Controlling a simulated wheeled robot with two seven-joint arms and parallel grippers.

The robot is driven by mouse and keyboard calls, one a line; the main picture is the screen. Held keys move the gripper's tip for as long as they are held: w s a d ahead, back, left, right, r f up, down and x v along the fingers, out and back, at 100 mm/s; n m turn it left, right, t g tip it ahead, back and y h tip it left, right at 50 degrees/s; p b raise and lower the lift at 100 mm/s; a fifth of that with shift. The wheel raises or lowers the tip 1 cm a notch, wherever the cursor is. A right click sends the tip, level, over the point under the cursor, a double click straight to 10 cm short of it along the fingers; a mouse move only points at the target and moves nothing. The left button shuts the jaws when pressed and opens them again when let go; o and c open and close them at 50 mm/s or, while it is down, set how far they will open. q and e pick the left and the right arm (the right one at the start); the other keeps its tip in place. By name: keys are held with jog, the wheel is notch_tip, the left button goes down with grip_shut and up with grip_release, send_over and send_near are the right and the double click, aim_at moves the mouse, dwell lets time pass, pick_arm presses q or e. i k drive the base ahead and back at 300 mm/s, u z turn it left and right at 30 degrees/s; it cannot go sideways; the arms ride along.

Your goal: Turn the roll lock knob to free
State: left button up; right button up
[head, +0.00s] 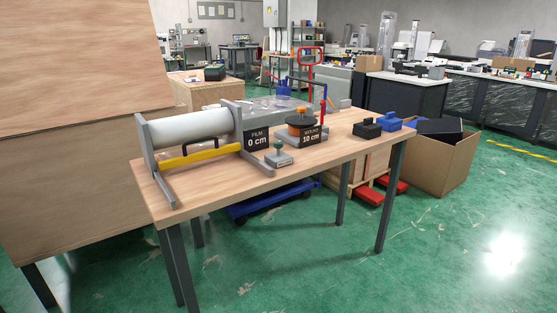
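A wooden-topped table (230,183) stands in front of me. On its left a white film roll (190,130) sits in a grey frame, with a yellow bar (200,155) and a dark handle before it. Right of the frame, a small grey base carries a dark green knob (279,147); its front label is too small to read. I cannot tell for certain that this is the roll lock knob, nor its setting. Behind it is an orange-brown spool (300,133) by a "WOUND 10 cm" sign. Neither of my grippers shows.
A "FILM 0 cm" sign (257,138) stands beside the roll frame. Black (367,128) and blue (389,122) blocks sit at the table's right end. A cardboard box (440,160) stands right of it. A large wooden panel (75,190) fills the left. The green floor in front is clear.

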aim_at(277, 145)
jog(key=z, duration=0.15)
jog(key=i, duration=0.9)
jog(key=u, duration=0.6)
